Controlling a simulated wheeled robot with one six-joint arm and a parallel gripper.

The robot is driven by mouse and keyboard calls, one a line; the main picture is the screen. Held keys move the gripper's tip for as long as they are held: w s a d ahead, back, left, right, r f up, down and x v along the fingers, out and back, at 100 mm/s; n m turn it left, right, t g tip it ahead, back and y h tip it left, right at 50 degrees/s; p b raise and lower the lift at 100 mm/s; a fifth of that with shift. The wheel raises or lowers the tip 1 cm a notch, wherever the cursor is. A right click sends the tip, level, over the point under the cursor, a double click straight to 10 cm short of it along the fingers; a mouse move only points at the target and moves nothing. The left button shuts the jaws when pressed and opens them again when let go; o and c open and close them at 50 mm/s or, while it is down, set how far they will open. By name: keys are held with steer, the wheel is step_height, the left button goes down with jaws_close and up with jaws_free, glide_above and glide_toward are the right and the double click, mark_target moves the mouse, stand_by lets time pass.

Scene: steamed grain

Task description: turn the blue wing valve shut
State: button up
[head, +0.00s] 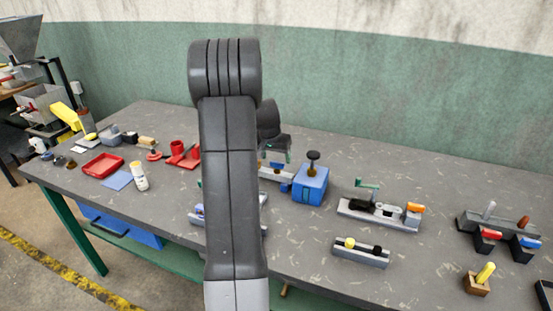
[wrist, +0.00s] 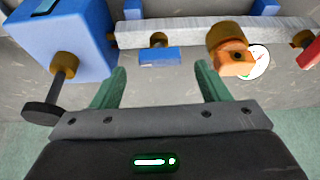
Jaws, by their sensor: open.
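The blue wing valve (wrist: 160,56) is a flat blue handle on a brass stem, set on a pale horizontal bar (wrist: 195,37) in the wrist view. My gripper (wrist: 160,70) is open, its two green fingers wide apart. The blue handle appears between and just beyond the fingertips, with a gap on each side; I cannot tell how far away it is in depth.
In the wrist view, an orange valve (wrist: 230,58) and white gauge (wrist: 260,62) stand close right of my right finger, with a red handle (wrist: 310,52) farther right. A blue box (wrist: 60,35) with a dark knob (wrist: 42,113) stands left.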

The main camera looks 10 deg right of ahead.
mark_target(277, 162)
steer(key=shift+x, duration=1.5)
steer(key=c, duration=1)
